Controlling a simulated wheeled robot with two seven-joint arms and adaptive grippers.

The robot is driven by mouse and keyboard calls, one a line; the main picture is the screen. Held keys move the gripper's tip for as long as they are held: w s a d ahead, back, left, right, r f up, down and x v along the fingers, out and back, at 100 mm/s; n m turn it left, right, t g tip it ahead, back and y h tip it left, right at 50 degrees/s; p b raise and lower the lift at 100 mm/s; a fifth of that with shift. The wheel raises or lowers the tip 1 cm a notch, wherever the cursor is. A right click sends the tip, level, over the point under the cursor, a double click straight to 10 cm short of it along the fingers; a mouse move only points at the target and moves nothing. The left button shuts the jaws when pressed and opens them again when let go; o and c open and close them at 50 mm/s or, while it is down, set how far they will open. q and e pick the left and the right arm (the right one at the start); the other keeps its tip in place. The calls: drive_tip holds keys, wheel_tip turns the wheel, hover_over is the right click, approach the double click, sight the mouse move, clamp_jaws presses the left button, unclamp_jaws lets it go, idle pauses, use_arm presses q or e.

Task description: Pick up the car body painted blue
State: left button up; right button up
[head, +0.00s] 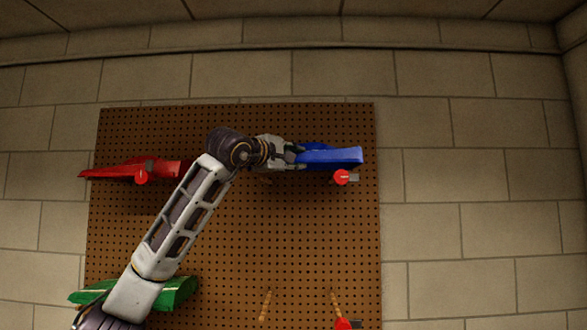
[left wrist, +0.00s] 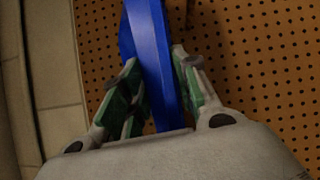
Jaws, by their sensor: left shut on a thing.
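The blue car body (head: 335,157) is at the upper right of the pegboard in the head view, just above a red-tipped peg. My left gripper (head: 296,156) reaches it from the left and is shut on its left end. In the left wrist view the blue car body (left wrist: 148,45) stands between the two green-padded fingers of my left gripper (left wrist: 155,85). I cannot tell whether the body still rests on its pegs. My right gripper is not in view.
A brown pegboard (head: 290,230) hangs on a block wall. A red car body (head: 120,170) sits at its upper left and a green one (head: 176,293) at its lower left, partly behind my left arm. Red-tipped pegs (head: 341,177) stick out, and two bare pegs (head: 265,305) show below.

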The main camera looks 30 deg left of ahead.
use_arm(q)
drive_tip(key=shift+r, duration=1.6)
drive_tip(key=shift+s+d+r, duration=0.1)
drive_tip(key=shift+s+r, duration=0.05)
drive_tip(key=shift+s, duration=0.05)
drive_tip(key=s+d+b, duration=0.1)
drive_tip(key=s+d, duration=0.4)
drive_tip(key=s, duration=0.3)
drive_tip(key=s+d+b, duration=0.2)
drive_tip(key=s+d, duration=0.3)
drive_tip(key=s, duration=0.3)
drive_tip(key=shift+s, duration=0.2)
